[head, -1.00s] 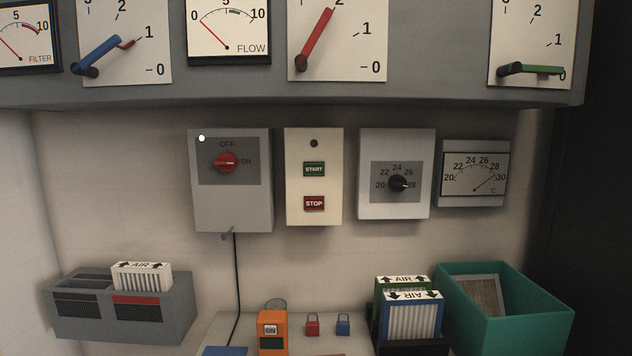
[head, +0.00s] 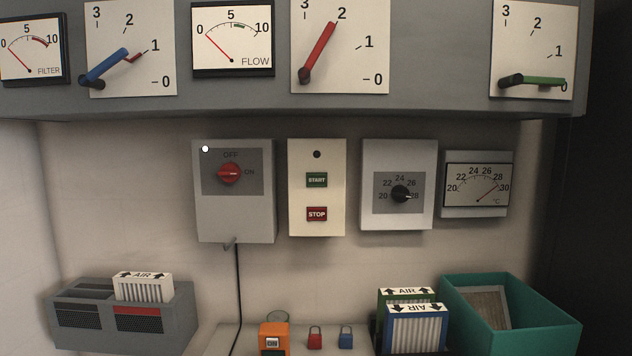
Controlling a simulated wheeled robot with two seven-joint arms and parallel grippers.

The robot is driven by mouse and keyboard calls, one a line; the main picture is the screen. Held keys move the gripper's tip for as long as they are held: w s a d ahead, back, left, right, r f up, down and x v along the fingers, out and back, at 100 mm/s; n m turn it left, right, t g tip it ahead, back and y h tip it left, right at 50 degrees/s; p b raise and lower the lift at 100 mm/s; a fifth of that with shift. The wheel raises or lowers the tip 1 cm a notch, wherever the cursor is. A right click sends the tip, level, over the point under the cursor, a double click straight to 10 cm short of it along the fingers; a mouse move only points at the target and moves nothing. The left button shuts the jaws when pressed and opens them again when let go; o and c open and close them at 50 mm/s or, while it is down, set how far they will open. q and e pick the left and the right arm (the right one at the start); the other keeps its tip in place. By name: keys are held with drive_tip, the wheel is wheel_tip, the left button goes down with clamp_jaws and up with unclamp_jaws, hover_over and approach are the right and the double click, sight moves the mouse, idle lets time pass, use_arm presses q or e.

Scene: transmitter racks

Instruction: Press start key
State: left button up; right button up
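The green start key (head: 317,180), lettered START, sits on a cream control box (head: 318,227) on the wall, near the middle of the head view. A red stop key (head: 317,214) is below it, and a dark round lamp or hole (head: 317,154) is above it. Nothing covers the start key. Neither of my grippers is in view.
Left of the box is a grey switch box (head: 260,215) with its red knob toward ON. Right are a thermostat (head: 398,217) and a temperature gauge (head: 476,212). Below stand an orange device (head: 273,337), two padlocks, air filters (head: 416,325) and a teal bin (head: 540,325).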

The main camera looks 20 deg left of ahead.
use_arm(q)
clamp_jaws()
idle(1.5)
